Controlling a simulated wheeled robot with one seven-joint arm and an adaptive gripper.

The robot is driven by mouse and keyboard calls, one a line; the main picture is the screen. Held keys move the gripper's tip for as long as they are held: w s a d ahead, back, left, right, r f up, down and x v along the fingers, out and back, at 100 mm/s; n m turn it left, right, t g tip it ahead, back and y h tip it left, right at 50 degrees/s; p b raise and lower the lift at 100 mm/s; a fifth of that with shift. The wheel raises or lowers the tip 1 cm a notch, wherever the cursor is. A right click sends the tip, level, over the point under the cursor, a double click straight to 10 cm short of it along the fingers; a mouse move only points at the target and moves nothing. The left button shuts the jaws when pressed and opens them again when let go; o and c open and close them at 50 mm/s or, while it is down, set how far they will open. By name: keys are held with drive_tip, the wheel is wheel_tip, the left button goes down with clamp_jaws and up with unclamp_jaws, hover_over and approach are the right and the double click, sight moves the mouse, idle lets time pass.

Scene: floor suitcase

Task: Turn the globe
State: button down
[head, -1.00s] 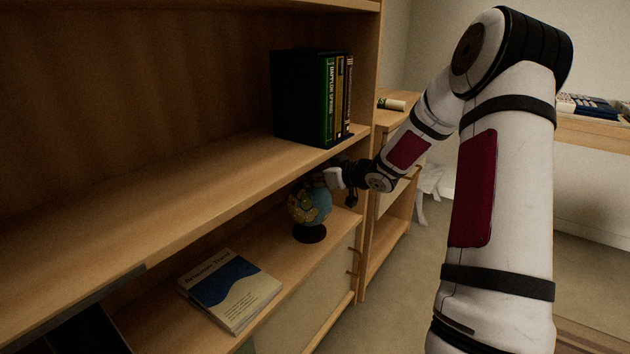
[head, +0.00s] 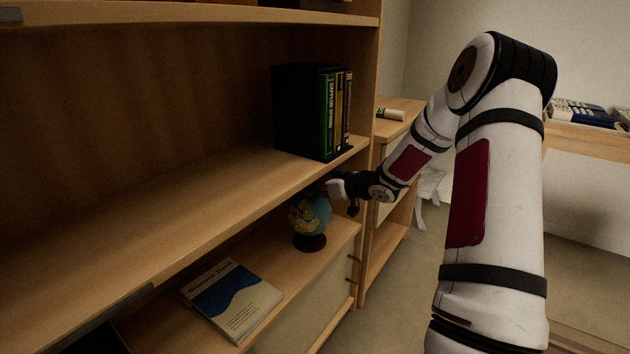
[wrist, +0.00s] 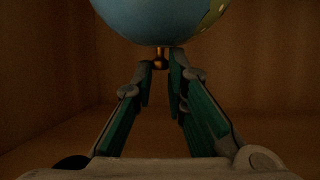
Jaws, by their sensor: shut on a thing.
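The globe (head: 311,214), blue with yellow land on a dark round base, stands upright on the lower shelf. In the wrist view, the blue underside of the globe (wrist: 160,20) fills the top, with a brass-coloured post below it. My gripper (wrist: 161,76) has its two green-padded fingers drawn in close on either side of this post, just under the ball. The exact contact at the fingertips is hard to see in the dim light. In the head view, my gripper (head: 334,186) is at the globe's upper right, its fingertips hidden.
A book (head: 232,300) with a blue and cream cover lies left of the globe. The upper shelf (head: 200,190) runs close above, carrying upright books (head: 325,112). A side cabinet (head: 393,190) stands behind my forearm. Open floor lies to the right.

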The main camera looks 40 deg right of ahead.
drive_tip(key=shift+w+d+r+n+g+y+p, duration=0.15)
drive_tip(key=shift+n+y+p, duration=0.35)
drive_tip(key=shift+p, duration=1.1)
drive_tip(key=shift+w+d+r+n+g+y+p, duration=0.15)
drive_tip(key=shift+n+y+p, duration=0.3)
drive_tip(key=shift+p, duration=1.15)
drive_tip(key=shift+s+f+n+y+p, duration=0.1)
drive_tip(key=shift+n+y+p, duration=0.25)
drive_tip(key=shift+p, duration=0.6)
drive_tip(key=shift+f, duration=0.1)
drive_tip(key=c, duration=1.6)
unclamp_jaws()
drive_tip(key=shift+c, duration=0.2)
drive_tip(key=shift+f, duration=0.1)
drive_tip(key=shift+s, duration=0.15)
drive_tip(key=v, duration=1.2)
